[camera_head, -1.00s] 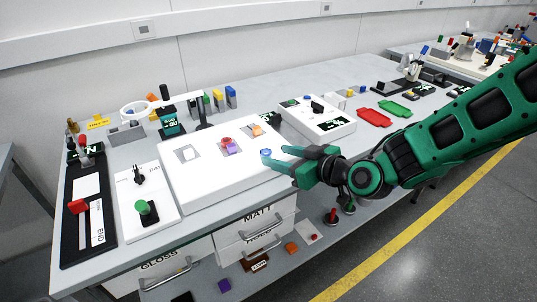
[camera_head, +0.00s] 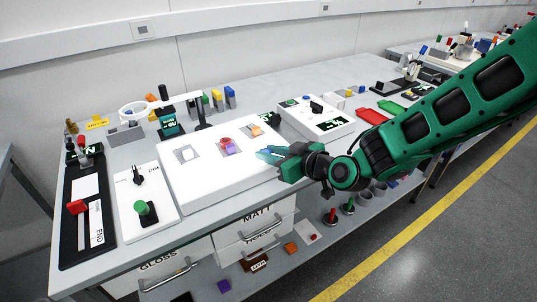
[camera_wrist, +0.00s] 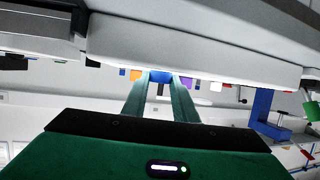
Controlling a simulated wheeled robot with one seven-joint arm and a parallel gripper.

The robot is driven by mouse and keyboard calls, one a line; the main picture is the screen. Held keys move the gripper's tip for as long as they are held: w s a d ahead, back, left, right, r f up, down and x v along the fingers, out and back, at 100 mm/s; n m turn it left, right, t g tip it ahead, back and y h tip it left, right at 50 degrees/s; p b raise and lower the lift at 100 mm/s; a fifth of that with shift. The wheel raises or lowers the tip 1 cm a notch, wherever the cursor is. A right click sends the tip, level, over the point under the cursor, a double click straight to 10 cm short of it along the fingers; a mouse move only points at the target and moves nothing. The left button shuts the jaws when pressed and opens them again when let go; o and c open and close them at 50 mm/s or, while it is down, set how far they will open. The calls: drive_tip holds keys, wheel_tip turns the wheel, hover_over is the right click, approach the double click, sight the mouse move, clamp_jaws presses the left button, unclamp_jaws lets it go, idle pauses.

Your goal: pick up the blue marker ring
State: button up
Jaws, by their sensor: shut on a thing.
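The blue marker ring (camera_wrist: 160,76) shows between my two fingertips in the wrist view. In the head view only a small bit of blue (camera_head: 265,151) shows at the tip of my gripper (camera_head: 270,153). My gripper is shut on the ring, at the right edge of the white light box (camera_head: 200,190). The fingers hide most of the ring. I cannot tell whether it still touches the box top.
A red and purple piece (camera_head: 228,146), an orange piece (camera_head: 254,130) and a white piece (camera_head: 188,155) lie on the box. A white magnifier arm (camera_head: 180,101) stands behind it. A white device (camera_head: 315,118) stands to the right. The bench front edge lies below my gripper.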

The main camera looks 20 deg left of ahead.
drive_tip(key=shift+r, duration=0.1)
drive_tip(key=shift+r, duration=0.45)
drive_tip(key=r, duration=0.3)
drive_tip(key=shift+s+a+r, duration=0.2)
drive_tip(key=shift+r, duration=0.1)
drive_tip(key=s+a+r, duration=0.6)
drive_tip(key=s+a, duration=0.1)
drive_tip(key=s, duration=0.1)
drive_tip(key=shift+s+r, duration=0.15)
drive_tip(key=shift+s, duration=0.2)
